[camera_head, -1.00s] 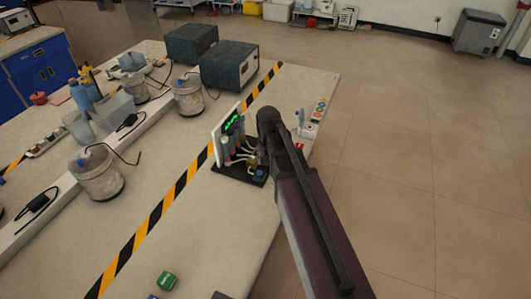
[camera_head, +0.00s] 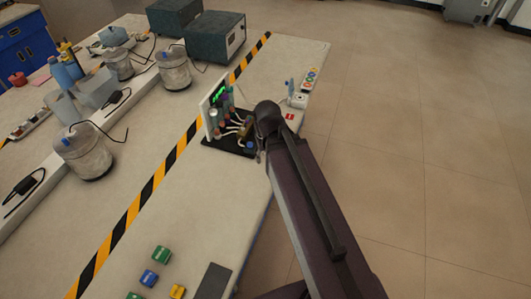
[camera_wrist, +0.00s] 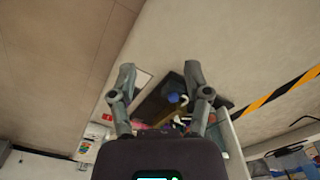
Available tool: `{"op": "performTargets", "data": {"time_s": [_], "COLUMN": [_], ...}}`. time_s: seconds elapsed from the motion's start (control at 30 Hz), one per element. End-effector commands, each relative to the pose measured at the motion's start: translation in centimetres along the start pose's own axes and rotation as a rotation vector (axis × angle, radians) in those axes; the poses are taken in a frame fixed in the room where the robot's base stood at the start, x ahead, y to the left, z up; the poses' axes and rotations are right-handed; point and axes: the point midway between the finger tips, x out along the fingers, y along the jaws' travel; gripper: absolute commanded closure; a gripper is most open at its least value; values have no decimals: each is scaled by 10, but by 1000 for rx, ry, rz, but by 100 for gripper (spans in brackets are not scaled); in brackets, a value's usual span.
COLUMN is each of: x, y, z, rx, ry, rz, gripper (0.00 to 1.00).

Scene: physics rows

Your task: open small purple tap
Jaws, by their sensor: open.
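A small rig with taps and pipes stands on a black base (camera_head: 222,143) near the table's right edge, with an upright white panel (camera_head: 205,115) and a green display (camera_head: 218,92). A blue knob (camera_wrist: 174,98) on the rig shows in the wrist view. I cannot pick out the small purple tap for sure; some pinkish-purple parts are small and partly covered by my gripper. My gripper (camera_wrist: 160,72) is open and empty, its fingers apart over the rig's base. In the head view my arm's end is just right of the rig and its fingers are mostly hidden.
Green, blue and yellow blocks (camera_head: 150,278) lie at the table's front. A panel of coloured buttons (camera_head: 310,78) and a white device (camera_head: 298,100) are behind the rig, to the right. Buckets (camera_head: 174,72) and dark boxes (camera_head: 215,42) stand further back. Striped tape crosses the table.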

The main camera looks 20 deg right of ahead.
Motion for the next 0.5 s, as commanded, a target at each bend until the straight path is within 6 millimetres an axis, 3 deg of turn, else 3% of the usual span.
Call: {"op": "performTargets", "data": {"time_s": [0.27, 0.4, 0.47, 0.5], "x": [0, 0, 0, 0], "y": [0, 0, 0, 0], "z": [0, -3, -8, -13], "rx": [-2, -3, -5, -8], "ry": [0, 3, 7, 12], "rz": [0, -1, -1, -2], "gripper": [37, 79, 97, 100]}}
